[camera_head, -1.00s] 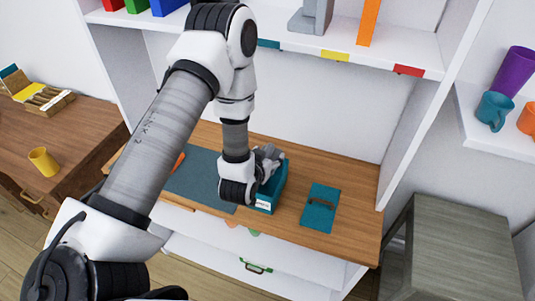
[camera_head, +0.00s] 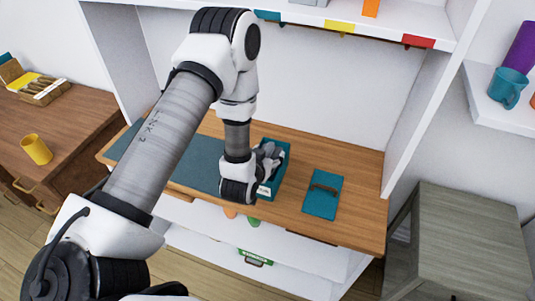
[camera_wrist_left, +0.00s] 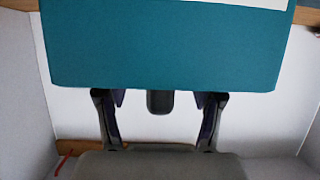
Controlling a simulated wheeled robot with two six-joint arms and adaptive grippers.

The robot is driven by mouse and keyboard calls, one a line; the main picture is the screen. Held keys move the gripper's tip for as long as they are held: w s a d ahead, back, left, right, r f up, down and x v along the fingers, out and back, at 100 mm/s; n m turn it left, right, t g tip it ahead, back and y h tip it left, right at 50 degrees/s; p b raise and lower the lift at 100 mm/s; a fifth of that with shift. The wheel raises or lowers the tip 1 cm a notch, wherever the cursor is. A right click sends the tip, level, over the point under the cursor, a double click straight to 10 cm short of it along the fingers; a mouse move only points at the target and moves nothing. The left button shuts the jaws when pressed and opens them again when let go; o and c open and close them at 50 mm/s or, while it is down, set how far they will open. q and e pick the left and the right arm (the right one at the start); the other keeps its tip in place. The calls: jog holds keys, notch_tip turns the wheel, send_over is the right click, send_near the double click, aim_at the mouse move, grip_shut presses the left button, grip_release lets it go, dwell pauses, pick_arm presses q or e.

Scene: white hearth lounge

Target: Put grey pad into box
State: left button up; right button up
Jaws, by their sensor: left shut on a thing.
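The open teal box (camera_head: 285,160) stands on the wooden desktop, with a white label on its front. My left gripper (camera_head: 268,158) is at the box opening, pointing into it. In the left wrist view the box's teal wall (camera_wrist_left: 160,50) covers the fingertips. The fingers stand apart there, with a dark grey piece (camera_wrist_left: 160,102) between them that I take for the grey pad; most of it is hidden. The gripper is shut on it. I cannot tell whether the pad touches the box floor. My right gripper is not in view.
A teal lid with a dark handle (camera_head: 322,196) lies right of the box. A slate mat (camera_head: 197,172) covers the desktop to the left. The shelf with coloured tabs (camera_head: 340,28) hangs above. A grey cabinet (camera_head: 465,230) stands at right, a yellow mug (camera_head: 36,150) at far left.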

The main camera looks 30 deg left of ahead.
pick_arm(q)
jog(key=shift+s+d+f, duration=0.1)
jog(key=shift+s+f, duration=0.2)
jog(key=shift+f, duration=0.15)
jog(key=o, duration=1.2)
jog(key=shift+f, duration=0.1)
jog(key=v, duration=0.7)
jog(key=shift+r, duration=0.35)
